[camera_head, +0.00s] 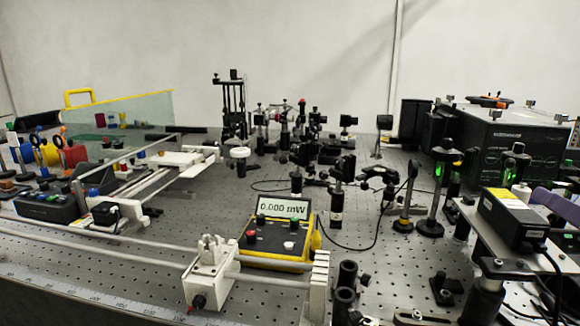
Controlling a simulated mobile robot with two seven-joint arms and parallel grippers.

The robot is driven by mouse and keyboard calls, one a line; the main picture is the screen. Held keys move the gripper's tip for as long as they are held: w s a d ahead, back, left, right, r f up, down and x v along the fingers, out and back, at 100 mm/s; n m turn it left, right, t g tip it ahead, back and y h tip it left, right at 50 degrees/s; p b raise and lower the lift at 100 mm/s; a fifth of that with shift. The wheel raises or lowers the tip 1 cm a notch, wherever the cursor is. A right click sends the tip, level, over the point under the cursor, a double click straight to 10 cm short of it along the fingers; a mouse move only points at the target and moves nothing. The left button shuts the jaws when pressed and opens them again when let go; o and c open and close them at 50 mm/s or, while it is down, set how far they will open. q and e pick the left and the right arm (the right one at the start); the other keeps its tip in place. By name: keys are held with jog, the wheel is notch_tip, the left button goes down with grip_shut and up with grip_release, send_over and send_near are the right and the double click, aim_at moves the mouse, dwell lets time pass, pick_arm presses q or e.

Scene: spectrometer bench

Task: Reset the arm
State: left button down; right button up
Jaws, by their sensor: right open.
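The arm meant by the task does not stand out as a separate object. A purple-grey part at the far right edge, which I take for my right gripper (557,205), shows only in part above a pale platform; its fingertips are hard to make out, and I see nothing held there. It is beside a black box with a yellow label (512,218). My left gripper is not in view. A yellow power meter (278,240) reading 0.000 mW stands on the perforated bench (385,260). A white carriage (207,276) sits on the front rails.
Several black posts and optics mounts (336,205) crowd the bench's middle. A large black instrument (500,145) stands at back right. A white-carriage rail stage (183,160) and coloured spools (74,155) are at left. A black cable (375,238) crosses the bench right of the meter.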

jog(key=s+f+m+g, duration=0.4)
jog(key=s+m+g, duration=0.1)
jog(key=s+m, duration=0.45)
jog(key=s+f+m+g, duration=0.4)
jog(key=s+m+g, duration=0.2)
jog(key=s+m, duration=0.4)
jog(key=s+a+f+m+g+y, duration=0.1)
jog(key=s+a+f+m+y, duration=0.15)
jog(key=a, duration=0.55)
jog(key=s+a+f+m+y, duration=0.1)
jog(key=a+f+m+y, duration=0.15)
jog(key=a, duration=0.55)
notch_tip(320, 180, up, 46)
jog(key=p, duration=4.6)
jog(key=shift+d+r+y, duration=0.25)
jog(key=shift+y, duration=0.05)
